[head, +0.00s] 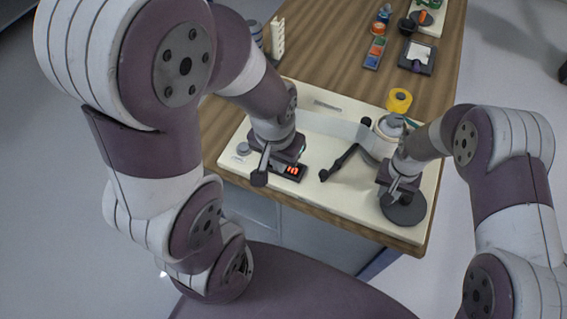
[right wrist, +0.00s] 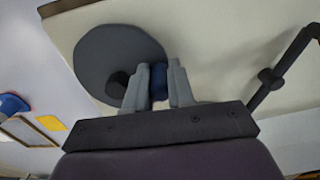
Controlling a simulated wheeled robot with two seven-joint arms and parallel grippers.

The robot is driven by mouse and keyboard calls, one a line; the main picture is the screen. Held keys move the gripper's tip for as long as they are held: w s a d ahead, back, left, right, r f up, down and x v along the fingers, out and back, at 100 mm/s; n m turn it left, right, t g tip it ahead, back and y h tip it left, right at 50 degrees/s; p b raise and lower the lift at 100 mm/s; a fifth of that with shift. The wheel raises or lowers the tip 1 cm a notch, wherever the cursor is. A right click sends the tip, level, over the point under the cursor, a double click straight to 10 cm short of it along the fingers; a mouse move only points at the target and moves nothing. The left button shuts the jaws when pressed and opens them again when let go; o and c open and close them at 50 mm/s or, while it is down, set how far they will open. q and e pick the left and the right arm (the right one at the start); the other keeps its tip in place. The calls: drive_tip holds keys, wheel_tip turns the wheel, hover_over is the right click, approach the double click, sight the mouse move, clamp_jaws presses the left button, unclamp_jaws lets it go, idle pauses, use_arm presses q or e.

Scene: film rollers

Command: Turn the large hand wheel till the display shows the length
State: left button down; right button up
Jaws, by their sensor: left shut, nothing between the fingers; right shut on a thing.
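The large hand wheel (head: 404,212) is a dark grey disc at the right front of the pale board; it also shows in the right wrist view (right wrist: 105,50). My right gripper (head: 396,194) is at the wheel. In the right wrist view its fingers (right wrist: 158,82) are closed around a dark blue piece (right wrist: 158,78), which looks like the wheel's handle. The display (head: 291,171) is a small black box with red digits, too small to read and partly covered. My left gripper (head: 264,166) is shut and empty, just left of the display.
A pale film band (head: 335,126) runs across the board (head: 325,205) to a roller (head: 388,128) at the right. A black crank lever (head: 340,162) stands between display and wheel. A yellow roll (head: 399,100) and coloured trays (head: 375,52) lie farther back.

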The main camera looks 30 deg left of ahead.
sight(391, 212)
drive_tip(key=shift+d, duration=0.1)
drive_tip(key=shift+o, duration=0.2)
drive_tip(key=shift+s+d+p, duration=0.15)
drive_tip(key=shift+s+p, duration=0.25)
drive_tip(key=shift+s, duration=0.1)
drive_tip(key=shift+s+d+f, duration=0.1)
drive_tip(key=shift+s+d, duration=0.05)
drive_tip(key=shift+s, duration=0.35)
drive_tip(key=shift+d, duration=0.1)
drive_tip(key=shift+c, duration=0.2)
drive_tip(key=shift+s+d+p, duration=0.25)
drive_tip(key=shift+d+p, duration=0.05)
drive_tip(key=shift+p, duration=0.05)
drive_tip(key=shift+s+d, duration=0.2)
drive_tip(key=shift+d, duration=0.05)
drive_tip(key=shift+s+d, duration=0.2)
drive_tip(key=shift+d, duration=0.15)
drive_tip(key=o, duration=1.6)
drive_tip(key=shift+w+a, duration=0.1)
drive_tip(key=shift+a, duration=0.05)
drive_tip(key=shift+o, duration=0.2)
